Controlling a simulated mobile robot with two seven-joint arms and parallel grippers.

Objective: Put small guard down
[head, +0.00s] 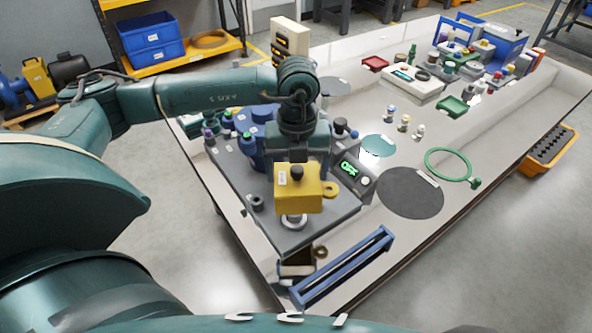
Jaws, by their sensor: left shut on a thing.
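The small guard is a yellow box-shaped cover (293,201) with a dark knob on top and a white label. My left gripper (297,168) points down over it and is shut on its knob. A silver round fitting (294,222) shows just below the guard on the grey test plate (320,226). The guard hides part of this fitting, and I cannot tell whether the guard touches anything beneath it. My right gripper is not in the head view.
A small display unit with green digits (352,172) stands right of the guard. A blue rail frame (342,268) lies at the near table edge. Dark round mat (410,193) and green ring (448,164) lie further right. Several bottles stand behind my gripper.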

